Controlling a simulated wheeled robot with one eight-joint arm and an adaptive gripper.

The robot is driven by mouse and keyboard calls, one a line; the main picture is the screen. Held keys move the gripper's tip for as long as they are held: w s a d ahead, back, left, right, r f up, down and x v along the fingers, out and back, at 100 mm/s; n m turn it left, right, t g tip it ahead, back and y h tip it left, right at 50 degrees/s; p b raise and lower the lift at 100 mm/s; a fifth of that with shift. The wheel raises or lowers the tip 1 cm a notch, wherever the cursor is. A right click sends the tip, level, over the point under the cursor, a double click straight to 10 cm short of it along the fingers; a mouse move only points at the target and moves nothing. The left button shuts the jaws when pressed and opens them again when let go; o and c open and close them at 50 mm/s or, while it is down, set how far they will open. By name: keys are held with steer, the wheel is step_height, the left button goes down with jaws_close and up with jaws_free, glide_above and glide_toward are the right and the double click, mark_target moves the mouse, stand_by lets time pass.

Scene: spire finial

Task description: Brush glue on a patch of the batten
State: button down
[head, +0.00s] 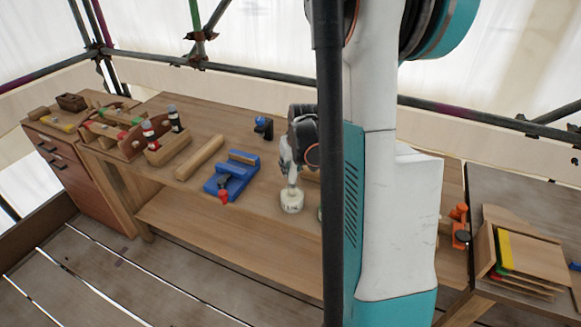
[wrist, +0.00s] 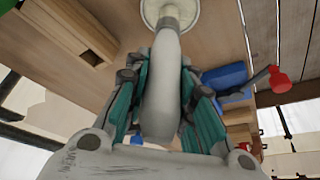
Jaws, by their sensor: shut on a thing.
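My gripper (head: 290,158) is shut on a pale brush (wrist: 162,85), its fingers on both sides of the handle. The brush points down at a small white glue pot (head: 291,203) on the workbench. In the wrist view the brush's tip meets the pale round pot (wrist: 188,14); its bristles are hidden, and how deep they sit I cannot tell. A light wooden bar (head: 200,158) lies left of the blue vise; it may be the batten, but I cannot tell. In the wrist view a slotted wooden piece (wrist: 70,30) lies at upper left.
The blue vise (head: 230,177) with a red-ended handle stands just left of the pot. Bottles in a wooden holder (head: 166,150) are farther left. My arm and a dark pole hide the bench's right part. Boards (head: 520,255) lie at far right.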

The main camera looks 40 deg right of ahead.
step_height(320, 180, up, 6)
steer(key=p, duration=0.3)
steer(key=shift+r+p, duration=0.15)
steer(key=shift+p, duration=0.25)
stand_by(0.6)
steer(key=w+a+f+n+b, duration=0.1)
steer(key=a+f, duration=0.5)
steer(key=a, duration=1)
steer(key=a+f+n+y+b, duration=0.1)
steer(key=a+f+n+b, duration=0.2)
steer(key=a, duration=1.2)
step_height(320, 180, down, 3)
steer(key=shift+w+a+f+n+t+y+b, duration=0.1)
steer(key=shift+w+a+n+t+y+b, duration=0.25)
steer(key=shift+b, duration=0.25)
